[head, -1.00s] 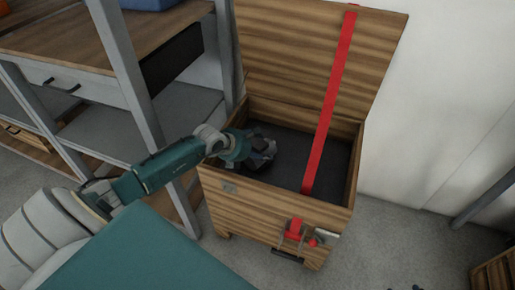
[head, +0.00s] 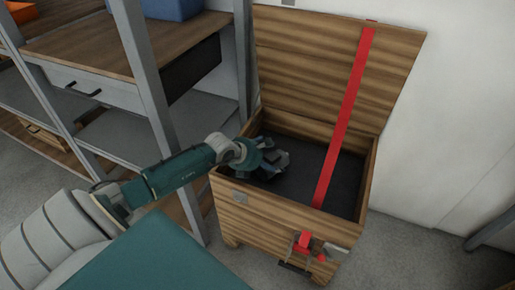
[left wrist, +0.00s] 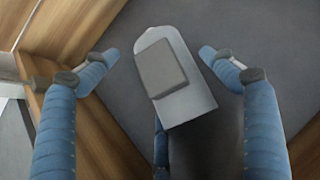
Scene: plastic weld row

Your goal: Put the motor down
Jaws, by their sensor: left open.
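My left gripper (head: 277,163) reaches down inside the open wooden crate (head: 270,221), near its left side. In the left wrist view its blue ribbed fingers (left wrist: 160,75) are spread apart. Between them is a light grey piece with a darker grey block on it and a dark rounded body below, which looks like the motor (left wrist: 165,70). It lies over the crate's dark grey floor. In the head view the gripper hides the motor. My right gripper is not in view.
The crate's lid (head: 320,60) stands open at the back, with a red strap (head: 345,115) running down into the crate. A red latch (head: 304,241) is on the front. A shelf rack (head: 145,90) stands close on the left. The crate's right part is clear.

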